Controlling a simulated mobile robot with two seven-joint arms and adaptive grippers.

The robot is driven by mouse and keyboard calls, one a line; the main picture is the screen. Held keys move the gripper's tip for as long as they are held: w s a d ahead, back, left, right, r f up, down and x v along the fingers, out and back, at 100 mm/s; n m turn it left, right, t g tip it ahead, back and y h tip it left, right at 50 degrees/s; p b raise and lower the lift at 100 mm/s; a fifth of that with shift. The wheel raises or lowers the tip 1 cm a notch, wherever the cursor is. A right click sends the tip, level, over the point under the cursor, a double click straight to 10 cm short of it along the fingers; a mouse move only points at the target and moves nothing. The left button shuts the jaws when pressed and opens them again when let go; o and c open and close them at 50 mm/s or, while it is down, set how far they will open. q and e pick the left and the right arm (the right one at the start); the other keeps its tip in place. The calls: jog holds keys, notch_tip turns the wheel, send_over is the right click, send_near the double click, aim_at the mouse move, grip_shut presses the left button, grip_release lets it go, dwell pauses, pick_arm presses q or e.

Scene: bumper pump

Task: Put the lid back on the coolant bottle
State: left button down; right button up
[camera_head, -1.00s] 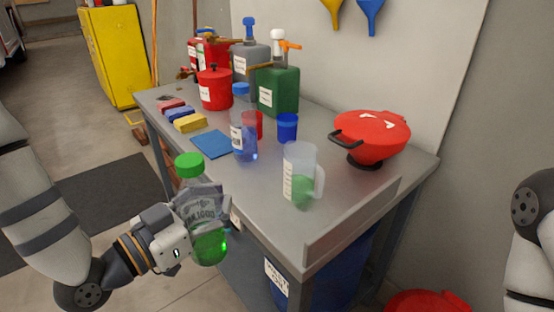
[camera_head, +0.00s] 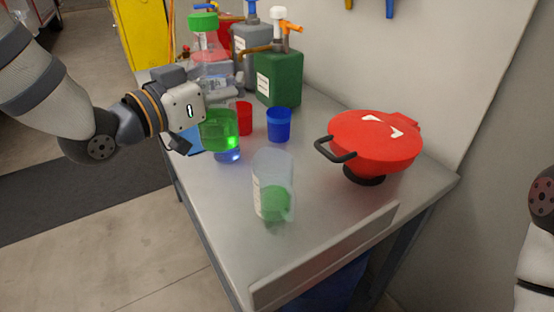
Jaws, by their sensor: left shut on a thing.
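I cannot read which bottle is labelled coolant. Only a part of my right arm shows at the right edge; its gripper is out of view.
A blue cup (camera_head: 279,124), a red cup (camera_head: 244,118), a green canister (camera_head: 279,78) and a red funnel-like pan (camera_head: 374,145) stand behind. The front left of the bench is clear.

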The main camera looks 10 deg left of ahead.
pick_arm(q)
jog(key=w+d+f+b, duration=0.3)
jog(key=w+d+f, duration=0.3)
jog(key=w+f, duration=0.3)
jog(key=w, duration=0.3)
jog(key=shift+d, duration=0.15)
pick_arm(e)
jog(key=s+f+g, duration=0.1)
jog(key=s+f, duration=0.3)
jog(key=shift+s+f+g, duration=0.2)
jog(key=shift+f+g, duration=0.05)
jog(key=shift+g, duration=0.15)
pick_arm(q)
jog(key=shift+s, duration=0.1)
jog(key=f, duration=0.1)
jog(key=f+b, duration=0.1)
jog(key=f, duration=0.2)
jog(key=shift+w+d, duration=0.15)
jog(key=shift+w, duration=0.2)
pick_arm(e)
jog(key=shift+s+f, duration=0.4)
